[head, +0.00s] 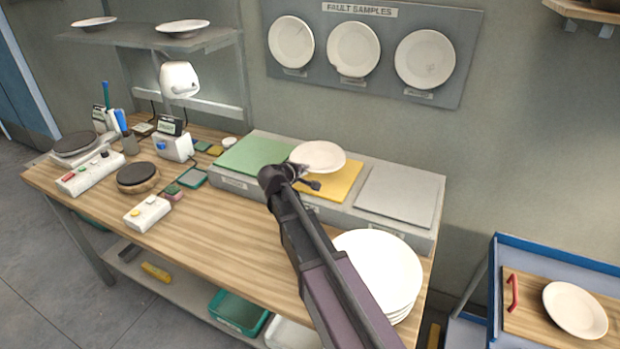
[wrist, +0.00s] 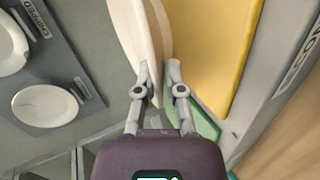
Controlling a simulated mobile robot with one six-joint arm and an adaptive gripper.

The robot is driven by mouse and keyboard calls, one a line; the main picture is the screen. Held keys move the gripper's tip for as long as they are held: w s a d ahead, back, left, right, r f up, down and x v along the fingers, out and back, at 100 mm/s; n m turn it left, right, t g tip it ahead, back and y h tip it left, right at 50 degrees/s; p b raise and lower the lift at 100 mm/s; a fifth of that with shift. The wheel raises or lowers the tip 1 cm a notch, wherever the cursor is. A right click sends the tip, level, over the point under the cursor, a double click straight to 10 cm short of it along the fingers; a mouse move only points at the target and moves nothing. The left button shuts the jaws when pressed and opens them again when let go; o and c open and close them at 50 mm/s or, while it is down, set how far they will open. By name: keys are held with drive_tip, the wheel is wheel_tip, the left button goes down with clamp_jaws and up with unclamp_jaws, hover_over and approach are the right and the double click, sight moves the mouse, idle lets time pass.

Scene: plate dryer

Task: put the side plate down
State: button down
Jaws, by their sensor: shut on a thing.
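The white side plate (head: 318,156) is held by its near rim in my gripper (head: 303,177). It looks roughly level over the back of the yellow pad (head: 343,186), partly toward the green pad (head: 252,154). In the wrist view the plate (wrist: 132,35) appears nearly edge-on, its rim between the two fingertips (wrist: 158,82). The yellow pad (wrist: 215,50) is to its right there. The plate seems to be above the pad; the size of the gap is unclear. My arm hides part of the bench in front.
The grey pad (head: 397,195) on the right is bare. A stack of larger white plates (head: 378,270) stands on the bench (head: 225,235) right of my arm. The wall board (head: 385,85) with sample plates is behind. A lamp (head: 179,80) and small devices are left.

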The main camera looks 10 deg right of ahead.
drive_tip(key=shift+w+d, duration=0.15)
drive_tip(key=shift+d, duration=0.2)
drive_tip(key=shift+w+d+f, duration=0.1)
drive_tip(key=shift+w+d, duration=0.25)
drive_tip(key=shift+d, duration=0.2)
wheel_tip(320, 180, down, 4)
drive_tip(key=b, duration=0.3)
drive_tip(key=shift+r+b, duration=0.25)
drive_tip(key=shift+b, duration=0.1)
drive_tip(key=shift+f, duration=0.15)
drive_tip(key=c, duration=0.7)
unclamp_jaws()
drive_tip(key=shift+c, duration=0.2)
drive_tip(key=shift+r, duration=0.25)
drive_tip(key=p+v, duration=0.5)
drive_tip(key=v, duration=0.7)
